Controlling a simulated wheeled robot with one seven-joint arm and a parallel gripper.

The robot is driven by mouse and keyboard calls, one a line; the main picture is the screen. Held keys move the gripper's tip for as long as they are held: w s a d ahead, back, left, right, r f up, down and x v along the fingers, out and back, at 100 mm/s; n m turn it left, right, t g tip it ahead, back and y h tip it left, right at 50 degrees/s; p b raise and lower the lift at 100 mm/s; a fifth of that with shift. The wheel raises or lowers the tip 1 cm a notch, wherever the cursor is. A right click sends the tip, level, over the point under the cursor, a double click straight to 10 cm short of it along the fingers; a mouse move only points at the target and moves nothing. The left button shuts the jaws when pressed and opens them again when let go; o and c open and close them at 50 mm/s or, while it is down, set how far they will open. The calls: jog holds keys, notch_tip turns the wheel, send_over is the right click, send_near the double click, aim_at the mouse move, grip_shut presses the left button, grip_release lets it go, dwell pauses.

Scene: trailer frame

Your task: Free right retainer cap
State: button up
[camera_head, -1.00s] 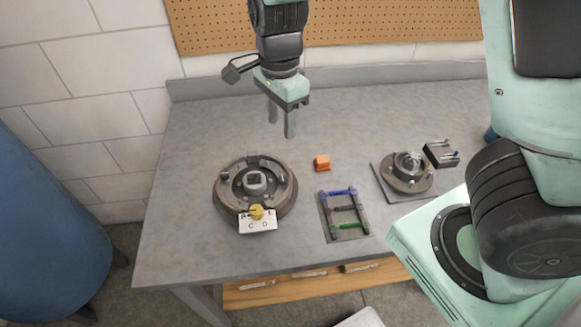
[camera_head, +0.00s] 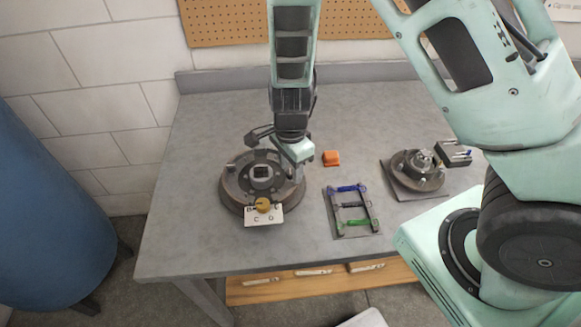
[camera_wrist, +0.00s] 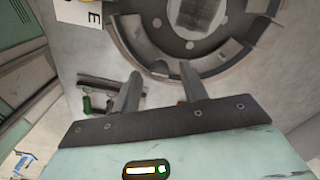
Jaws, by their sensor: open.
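A round brake assembly (camera_head: 232,197) with a dark rim and curved shoes lies on the left of the bench in the head view. It also fills the top of the wrist view (camera_wrist: 222,62), around a grey square-topped hub. My gripper (camera_head: 297,178) is low at the assembly's right side in the head view. Its two fingers (camera_wrist: 160,76) are apart in the wrist view, pointing at the shoe and rim, with nothing seen between them. The right retainer cap cannot be made out; my gripper covers that side in the head view.
A card with letters (camera_head: 264,217) and a yellow knob (camera_head: 263,205) sit at the assembly's front. The bench's front left is clear.

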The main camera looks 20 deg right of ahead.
jog(key=shift+f, duration=0.2)
grip_shut()
